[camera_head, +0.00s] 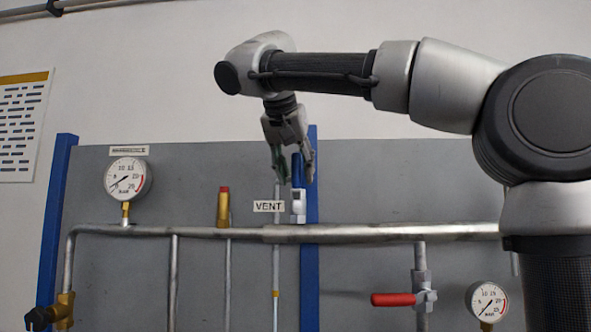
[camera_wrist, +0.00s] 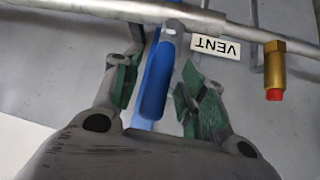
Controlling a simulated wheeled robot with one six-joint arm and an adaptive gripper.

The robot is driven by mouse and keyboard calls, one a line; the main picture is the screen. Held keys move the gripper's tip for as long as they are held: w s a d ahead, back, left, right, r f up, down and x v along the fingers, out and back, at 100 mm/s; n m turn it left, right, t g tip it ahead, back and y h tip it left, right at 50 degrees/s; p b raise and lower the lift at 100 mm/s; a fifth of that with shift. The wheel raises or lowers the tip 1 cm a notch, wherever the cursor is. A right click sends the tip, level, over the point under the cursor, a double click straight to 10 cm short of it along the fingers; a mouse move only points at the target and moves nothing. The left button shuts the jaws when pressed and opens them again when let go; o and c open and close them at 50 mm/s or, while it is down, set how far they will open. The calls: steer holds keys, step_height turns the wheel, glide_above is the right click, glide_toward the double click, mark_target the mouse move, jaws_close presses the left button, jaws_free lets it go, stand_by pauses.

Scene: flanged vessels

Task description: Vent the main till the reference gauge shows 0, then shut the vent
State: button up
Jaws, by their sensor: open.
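The vent valve (camera_head: 298,208) sits on the horizontal main pipe beside the VENT label (camera_head: 268,206). Its blue lever (camera_wrist: 155,82) points upward in the head view, partly hidden by my gripper (camera_head: 293,180). In the wrist view my gripper (camera_wrist: 160,95) is open, with one green-padded finger on each side of the lever; I cannot tell whether either touches it. A gauge (camera_head: 128,179) stands on the main's left end under a small blurred label. Its needle points to the lower left, in the low part of the scale; the exact value is too small to read.
A brass fitting with a red cap (camera_head: 223,207) stands on the main left of the vent. A red-handled valve (camera_head: 398,299) and a second gauge (camera_head: 487,301) are at lower right. A blue post (camera_head: 311,270) runs behind the vent. A brass valve (camera_head: 52,312) is at lower left.

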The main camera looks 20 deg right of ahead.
steer(key=v, duration=1.2)
